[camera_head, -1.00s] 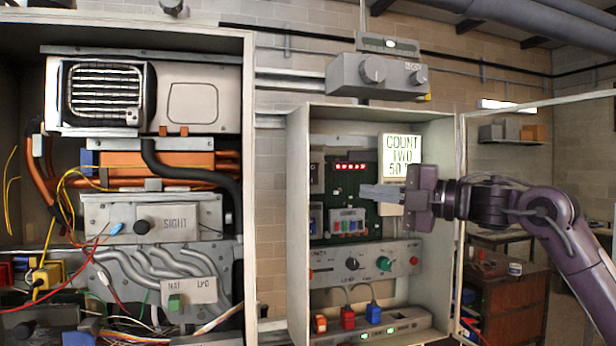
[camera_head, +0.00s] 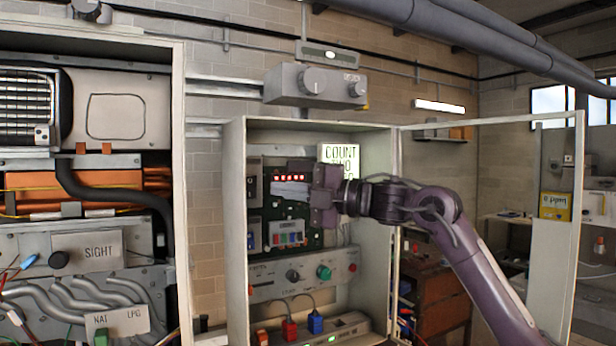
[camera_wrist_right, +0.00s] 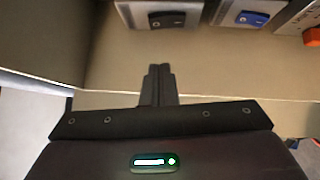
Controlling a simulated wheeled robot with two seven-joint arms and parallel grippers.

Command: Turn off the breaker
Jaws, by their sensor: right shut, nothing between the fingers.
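Two switch units sit on the left inside the open grey cabinet (camera_head: 233,220): an upper one with a black rocker (camera_head: 252,185) and a lower one with a blue rocker (camera_head: 254,235). No label tells me which is the breaker. In the right wrist view the black rocker (camera_wrist_right: 166,20) and blue rocker (camera_wrist_right: 252,18) show side by side along the top. My right gripper (camera_head: 276,188) points left inside the cabinet, shut and empty, a little right of the black-rocker unit. Its closed fingers (camera_wrist_right: 160,70) appear apart from both units. My left gripper is out of view.
A green circuit board with red lights (camera_head: 293,178) lies behind my right gripper. A COUNT sign (camera_head: 340,153) is partly hidden by it. A knob panel (camera_head: 300,275) sits below. The cabinet door (camera_head: 560,220) stands open at right; a heater cabinet (camera_head: 180,130) stands left.

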